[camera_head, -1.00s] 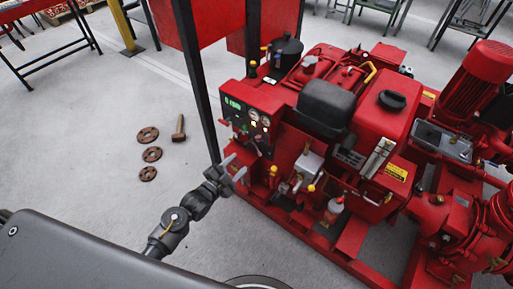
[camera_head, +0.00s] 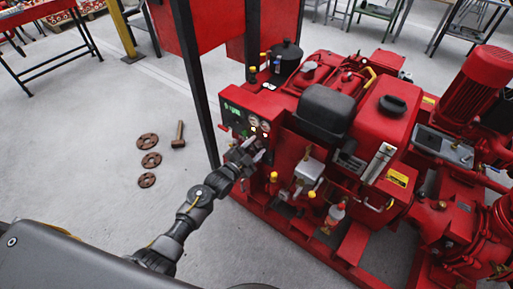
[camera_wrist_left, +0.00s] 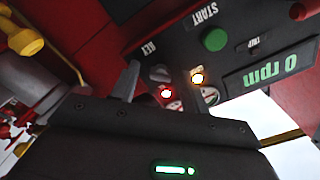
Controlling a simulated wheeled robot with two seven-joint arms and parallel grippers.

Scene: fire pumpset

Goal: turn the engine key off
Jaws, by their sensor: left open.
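The red pump engine (camera_head: 330,110) carries a dark control panel (camera_head: 240,122) on its left end. In the left wrist view the panel appears upside down, with a KEY label (camera_wrist_left: 150,48) and a small grey key switch (camera_wrist_left: 160,73) beneath it. The display (camera_wrist_left: 272,70) reads 0 rpm. My left gripper (camera_head: 252,152) is open right at the panel's front. In the left wrist view a dark finger (camera_wrist_left: 128,80) stands just left of the key switch. I cannot tell whether it touches. My right gripper is out of view.
The panel also has a green START button (camera_wrist_left: 214,39), a lit red lamp (camera_wrist_left: 166,93) and a lit amber lamp (camera_wrist_left: 197,77) close to the key. A black post (camera_head: 195,85) stands left of the panel.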

